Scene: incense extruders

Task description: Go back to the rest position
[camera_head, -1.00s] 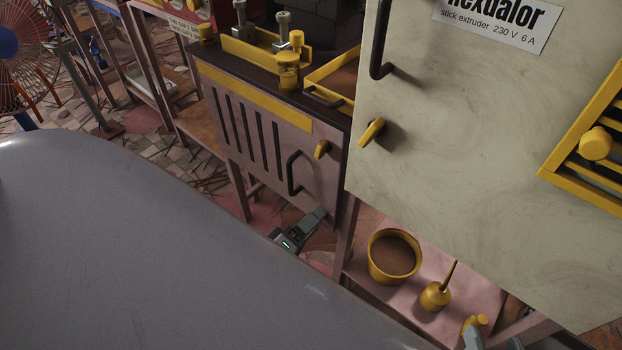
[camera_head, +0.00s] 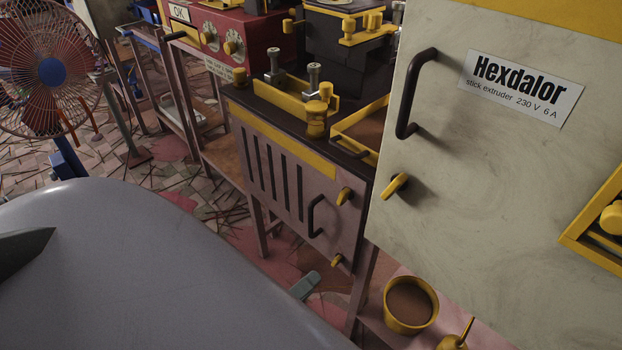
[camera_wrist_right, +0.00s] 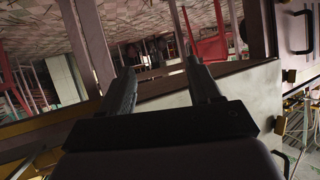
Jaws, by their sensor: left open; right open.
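The pink slotted cabinet (camera_head: 284,180) and the cream Hexdalor extruder (camera_head: 480,165) stand close ahead. A yellow pot (camera_head: 388,312) and a yellow oil can (camera_head: 452,342) sit low at right. A fan (camera_head: 50,75) stands at far left over littered floor.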

